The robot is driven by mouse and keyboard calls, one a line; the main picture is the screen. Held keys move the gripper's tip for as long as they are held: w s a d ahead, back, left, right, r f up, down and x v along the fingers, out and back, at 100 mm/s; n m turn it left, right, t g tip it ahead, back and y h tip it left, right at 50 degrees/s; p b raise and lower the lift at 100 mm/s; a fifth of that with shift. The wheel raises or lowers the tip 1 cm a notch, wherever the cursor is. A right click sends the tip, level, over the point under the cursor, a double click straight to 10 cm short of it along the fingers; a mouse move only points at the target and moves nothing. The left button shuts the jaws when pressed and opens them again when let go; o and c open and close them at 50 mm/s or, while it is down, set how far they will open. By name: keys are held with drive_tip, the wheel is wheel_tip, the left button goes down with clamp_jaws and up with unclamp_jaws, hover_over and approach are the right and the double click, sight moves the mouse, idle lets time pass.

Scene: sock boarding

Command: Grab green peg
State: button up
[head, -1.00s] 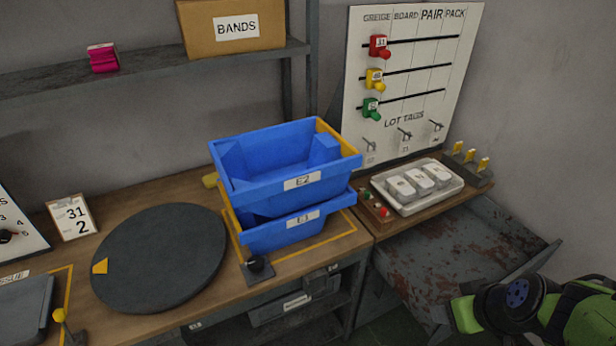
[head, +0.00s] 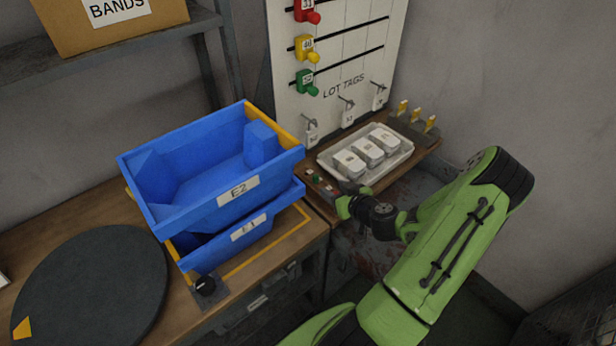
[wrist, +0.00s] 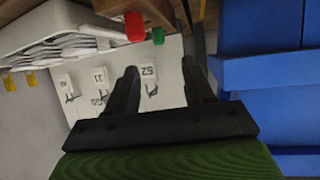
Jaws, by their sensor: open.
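A green peg-like slider (head: 306,82) with a rounded knob and a number label sits at the left end of the lowest rail on the white board (head: 335,62), below a yellow one and a red one. A small green cylinder (head: 316,180) also stands on a little wooden block in front of the board. In the wrist view this green cylinder (wrist: 158,35) shows beside a red one (wrist: 134,26). My gripper (wrist: 160,70) is open, with nothing between its fingers. In the head view my gripper (head: 346,202) is near the bench edge by the block; its fingertips are hard to make out.
Stacked blue bins (head: 215,175) stand just left of the gripper and fill the right of the wrist view. A white tray (head: 400,158) with white blocks lies right of the wooden block. Lot tags hang on hooks low on the board. A dark round disc (head: 95,285) lies left.

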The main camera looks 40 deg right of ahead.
sight(317, 178)
drive_tip(key=p+x, duration=0.1)
drive_tip(key=x, duration=1)
drive_tip(key=shift+d, duration=0.1)
drive_tip(key=shift+s, duration=0.1)
clamp_jaws()
